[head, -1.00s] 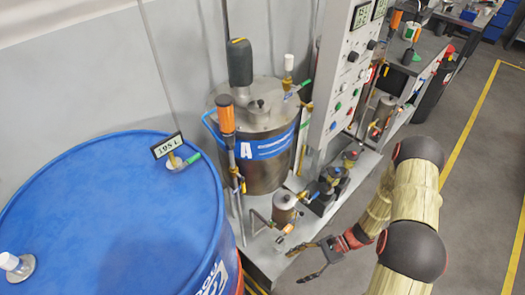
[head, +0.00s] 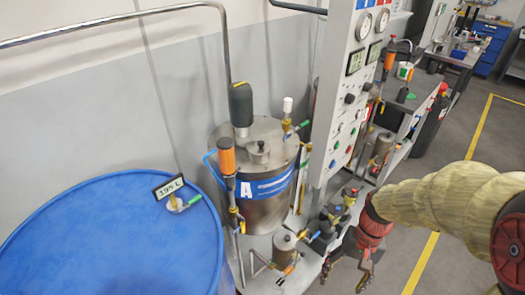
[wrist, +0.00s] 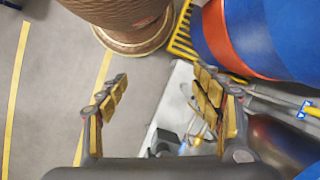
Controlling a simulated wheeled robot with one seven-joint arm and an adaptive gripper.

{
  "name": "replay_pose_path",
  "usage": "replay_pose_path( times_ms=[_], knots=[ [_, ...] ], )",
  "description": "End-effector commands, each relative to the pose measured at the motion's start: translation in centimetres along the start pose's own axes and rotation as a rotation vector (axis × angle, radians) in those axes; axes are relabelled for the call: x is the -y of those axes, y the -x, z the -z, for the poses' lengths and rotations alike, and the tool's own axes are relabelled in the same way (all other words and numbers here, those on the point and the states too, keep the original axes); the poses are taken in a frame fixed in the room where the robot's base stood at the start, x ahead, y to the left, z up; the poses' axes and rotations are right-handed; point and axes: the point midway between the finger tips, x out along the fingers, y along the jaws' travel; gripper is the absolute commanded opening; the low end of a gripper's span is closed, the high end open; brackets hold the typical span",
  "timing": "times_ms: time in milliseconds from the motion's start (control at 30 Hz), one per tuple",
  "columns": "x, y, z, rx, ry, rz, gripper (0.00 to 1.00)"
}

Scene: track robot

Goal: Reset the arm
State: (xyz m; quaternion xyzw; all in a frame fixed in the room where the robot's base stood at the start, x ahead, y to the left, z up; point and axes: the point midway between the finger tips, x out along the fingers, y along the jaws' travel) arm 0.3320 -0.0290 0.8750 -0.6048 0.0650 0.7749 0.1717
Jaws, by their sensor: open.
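My arm (head: 455,195) comes in from the right in the head view, in a pale ribbed cover. It reaches left to a red wrist and my dark gripper (head: 345,276). The gripper hangs beside the lower front edge of the bench, pointing down. In the wrist view my gripper (wrist: 160,78) has its two yellow-padded fingers wide apart, with nothing between them. Grey floor and the bench edge show behind the fingers.
A blue drum (head: 110,235) stands at the left. A steel tank (head: 262,150) marked A and a control panel (head: 352,100) stand on the bench, with small valves close to my gripper. Free floor (head: 480,140) lies at the right, with a yellow line.

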Motion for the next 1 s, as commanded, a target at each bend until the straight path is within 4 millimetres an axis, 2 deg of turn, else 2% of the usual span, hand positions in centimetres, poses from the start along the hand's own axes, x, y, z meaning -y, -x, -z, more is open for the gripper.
replay_pose_path(
  times_ms=[100, 367, 700, 833, 1000],
  knots=[
    [0.0, 3.3, -1.0, -0.11, 0.071, -0.041, 0.66],
    [0.2, 9.4, -3.8, -0.333, 0.202, -0.107, 0.66],
    [2.4, 17.0, -8.1, -0.627, 0.316, -0.091, 0.66],
    [3.1, 19.0, -9.2, -0.701, 0.344, -0.076, 0.66],
    [3.8, 19.8, -9.9, -0.732, 0.37, -0.067, 0.66]
  ],
)
